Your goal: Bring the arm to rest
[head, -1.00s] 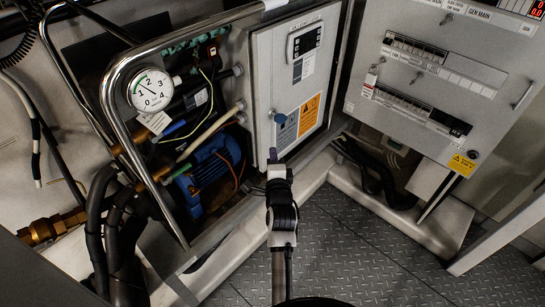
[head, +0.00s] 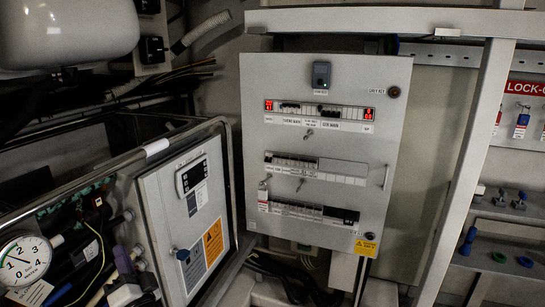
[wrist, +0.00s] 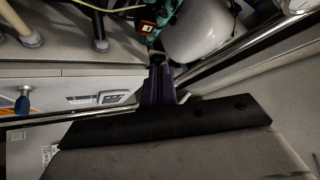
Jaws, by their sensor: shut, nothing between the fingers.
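My gripper (head: 122,260) is low at the left in the head view, in front of the open-fronted chiller frame and left of the grey control box (head: 160,215). Its dark purple fingers (wrist: 157,78) are together and empty in the wrist view, pointing away over the frame's metal rail. A blue knob (head: 183,255) on the control box door stands to the right of the gripper, apart from it. The knob also shows at the left edge of the wrist view (wrist: 22,106).
A round pressure gauge (head: 24,261) and hoses crowd the lower left. A tall grey electrical panel (head: 335,215) stands behind the control box. A lock-out board with padlocks (head: 525,88) hangs at right. A pale tank (wrist: 195,32) is beyond the fingers in the wrist view.

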